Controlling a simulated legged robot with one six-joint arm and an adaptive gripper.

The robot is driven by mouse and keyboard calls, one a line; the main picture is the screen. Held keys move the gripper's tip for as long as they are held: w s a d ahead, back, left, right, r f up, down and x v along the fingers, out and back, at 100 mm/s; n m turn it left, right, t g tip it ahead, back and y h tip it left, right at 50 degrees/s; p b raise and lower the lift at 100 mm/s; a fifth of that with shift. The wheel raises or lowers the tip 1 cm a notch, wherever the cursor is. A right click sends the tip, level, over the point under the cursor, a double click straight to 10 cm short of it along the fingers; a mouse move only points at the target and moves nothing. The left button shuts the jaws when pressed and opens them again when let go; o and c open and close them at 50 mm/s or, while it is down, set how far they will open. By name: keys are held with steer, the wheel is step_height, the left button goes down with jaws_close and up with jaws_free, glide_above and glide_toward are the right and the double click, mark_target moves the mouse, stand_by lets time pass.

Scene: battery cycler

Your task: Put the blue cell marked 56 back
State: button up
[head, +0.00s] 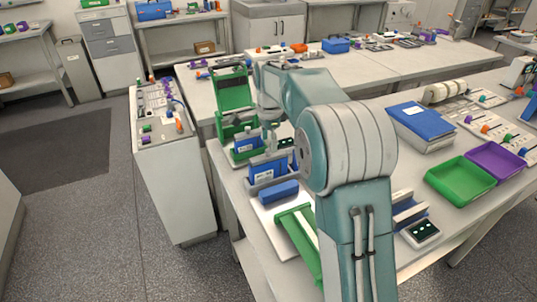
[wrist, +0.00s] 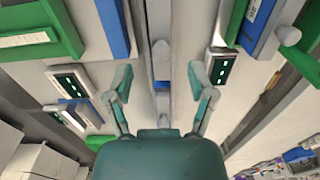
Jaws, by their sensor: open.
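Several blue cells show in the head view: one with a white label (head: 247,144) stands in a grey holder, and another labelled one (head: 268,171) stands nearer. I cannot read a 56 on any of them. In the wrist view, my gripper (wrist: 162,88) is open, its two teal fingers spread on either side of a narrow grey holder (wrist: 161,55) with a small blue part in it. The fingers appear apart from it and hold nothing. In the head view, my arm hides part of the bench, and the fingertips cannot be made out.
A green open fixture (head: 234,92) stands behind the cells; a plain blue block (head: 278,191) lies in front. In the wrist view, small display boxes (wrist: 70,82) (wrist: 221,68) flank the fingers. Green (head: 460,180) and purple (head: 497,159) trays are at right.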

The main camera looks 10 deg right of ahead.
step_height(320, 180, up, 5)
steer(key=shift+s+r, duration=0.2)
steer(key=s+r+n+t, duration=0.1)
steer(key=s+r+n, duration=0.25)
steer(key=s, duration=0.45)
steer(key=s+r+n+t, duration=0.2)
steer(key=s+r+n, duration=0.15)
steer(key=s, duration=0.45)
steer(key=s+f+n+t, duration=0.1)
steer(key=s+f+n, duration=0.2)
steer(key=s, duration=0.6)
steer(key=s+f+n+t, duration=0.1)
steer(key=s+f+n, duration=0.2)
steer(key=s+n, duration=0.2)
steer(key=s, duration=0.3)
steer(key=shift+s+f+n, duration=0.35)
steer(key=shift+f+n, duration=0.05)
